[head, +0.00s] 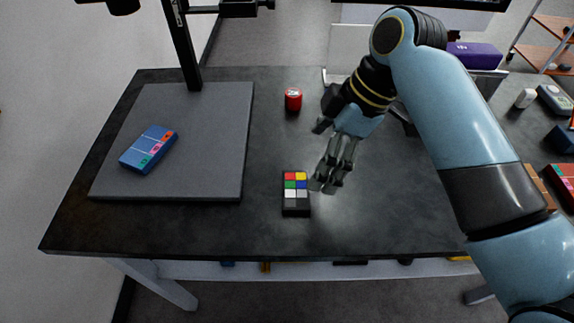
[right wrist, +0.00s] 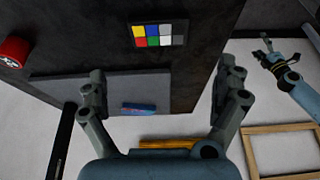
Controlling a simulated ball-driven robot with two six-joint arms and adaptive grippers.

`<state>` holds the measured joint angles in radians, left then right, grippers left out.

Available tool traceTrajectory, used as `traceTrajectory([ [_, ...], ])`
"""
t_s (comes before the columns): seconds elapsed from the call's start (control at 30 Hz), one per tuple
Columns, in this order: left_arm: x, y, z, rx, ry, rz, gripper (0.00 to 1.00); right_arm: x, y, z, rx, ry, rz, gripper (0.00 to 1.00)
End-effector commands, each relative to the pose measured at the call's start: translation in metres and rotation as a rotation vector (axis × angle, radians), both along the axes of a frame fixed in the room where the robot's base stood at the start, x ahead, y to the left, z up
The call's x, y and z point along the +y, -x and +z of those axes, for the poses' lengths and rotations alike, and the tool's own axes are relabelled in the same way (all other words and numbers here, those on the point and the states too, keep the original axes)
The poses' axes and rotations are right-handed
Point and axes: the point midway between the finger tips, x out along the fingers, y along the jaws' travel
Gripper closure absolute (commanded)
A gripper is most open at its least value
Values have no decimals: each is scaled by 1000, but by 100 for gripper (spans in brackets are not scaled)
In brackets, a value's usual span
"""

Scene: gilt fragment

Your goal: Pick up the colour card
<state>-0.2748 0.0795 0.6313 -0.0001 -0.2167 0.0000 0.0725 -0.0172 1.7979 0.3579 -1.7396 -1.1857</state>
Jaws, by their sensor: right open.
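The colour card (head: 296,209), a dark card with several bright and grey patches, lies flat on the dark table near its front edge. My right gripper (head: 327,184) is open and empty just right of the card, fingers pointing down, apart from it. In the right wrist view the card (right wrist: 177,40) shows beyond the spread fingertips (right wrist: 164,77), near the top. My left gripper (right wrist: 264,47) shows small at the right of that view, away from the card; its jaws are too small to judge.
A red cylinder (head: 293,100) stands behind the card. To the left, a grey stand base (head: 215,140) with an upright post (head: 183,45) carries a blue box (head: 149,149). Several items lie at the table's right. The table between card and stand base is clear.

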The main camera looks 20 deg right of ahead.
Motion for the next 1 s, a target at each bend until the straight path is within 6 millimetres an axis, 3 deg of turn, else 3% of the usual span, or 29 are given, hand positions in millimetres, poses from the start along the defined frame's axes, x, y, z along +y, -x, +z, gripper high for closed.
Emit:
traceTrajectory([
  [0.13, 0, 4, 0, 6, 0, 0, 12, 7, -3, -10, 0, -8, 23, 0],
  [0.3, 1, 36, -2, 52, 0, 2, 12, 17, -6, -37, 0, -8, 23, 0],
  [0.43, 1, 49, -3, 71, -1, 2, 12, 22, -7, -49, -2, -6, 22, 0],
  [0.57, 1, 46, 0, 65, -1, 2, 12, 26, -7, -59, -1, -6, 22, 0],
  [0.8, 0, 15, 5, 20, -1, 1, 12, 37, -8, -94, -1, -5, 21, 0],
  [1.0, 0, 18, 4, 25, -1, 1, 12, 39, -9, -101, -4, -4, 20, 0],
])
